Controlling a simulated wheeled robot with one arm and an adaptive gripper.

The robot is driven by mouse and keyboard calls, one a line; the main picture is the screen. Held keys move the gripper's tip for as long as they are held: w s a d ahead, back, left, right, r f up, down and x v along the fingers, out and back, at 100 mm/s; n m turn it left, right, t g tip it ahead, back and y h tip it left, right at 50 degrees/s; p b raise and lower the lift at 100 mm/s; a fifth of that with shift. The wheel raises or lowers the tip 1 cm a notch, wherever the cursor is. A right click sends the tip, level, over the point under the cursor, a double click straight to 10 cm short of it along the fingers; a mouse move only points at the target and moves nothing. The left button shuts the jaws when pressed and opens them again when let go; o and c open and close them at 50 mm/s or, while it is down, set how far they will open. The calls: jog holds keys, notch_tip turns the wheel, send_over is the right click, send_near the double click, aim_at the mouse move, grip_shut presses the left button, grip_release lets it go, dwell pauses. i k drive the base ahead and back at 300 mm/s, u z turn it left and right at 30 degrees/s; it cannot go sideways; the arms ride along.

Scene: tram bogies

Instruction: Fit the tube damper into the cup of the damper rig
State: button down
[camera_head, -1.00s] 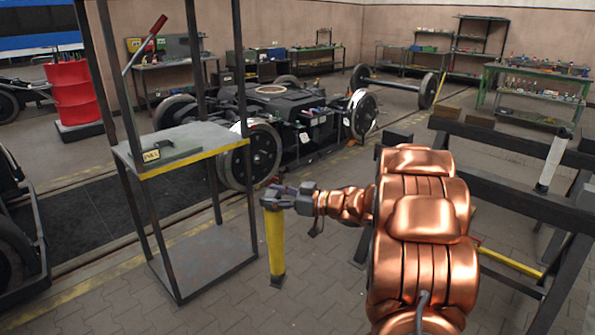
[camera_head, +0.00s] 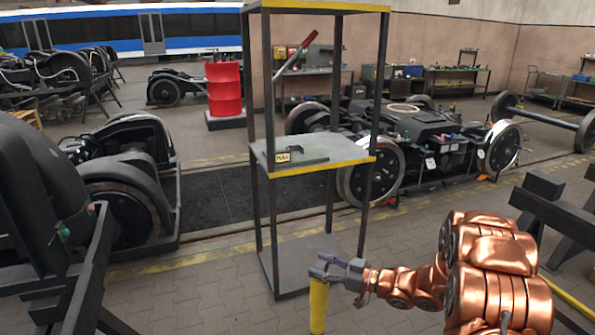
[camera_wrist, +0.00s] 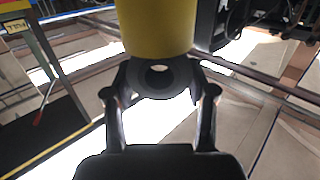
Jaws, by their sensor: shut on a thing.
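The tube damper (camera_head: 318,306) is a yellow tube, hanging roughly upright below my gripper (camera_head: 334,269). My gripper is shut on its dark upper end; the lower end is cut off by the picture's bottom edge. In the wrist view the yellow tube (camera_wrist: 158,28) and its dark end with a round hole (camera_wrist: 158,76) lie between the two fingers. The damper rig (camera_head: 315,168) is a tall dark frame with a yellow-edged shelf, behind and above my gripper. A dark block with a small label (camera_head: 303,158) lies on the shelf. I cannot make out the cup.
A lever with a red handle (camera_head: 298,52) shows at the rig's upper part. A bogie (camera_head: 440,148) stands behind right, dark frames (camera_head: 553,215) at the right, and a large wheeled unit (camera_head: 118,200) at the left. A red drum (camera_head: 224,90) stands far back.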

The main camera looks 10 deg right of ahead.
aim_at(295, 154)
jog(key=u, duration=0.45)
jog(key=i, duration=0.55)
jog(key=u, duration=0.65)
jog(key=i, duration=1.4)
jog(key=z, duration=0.6)
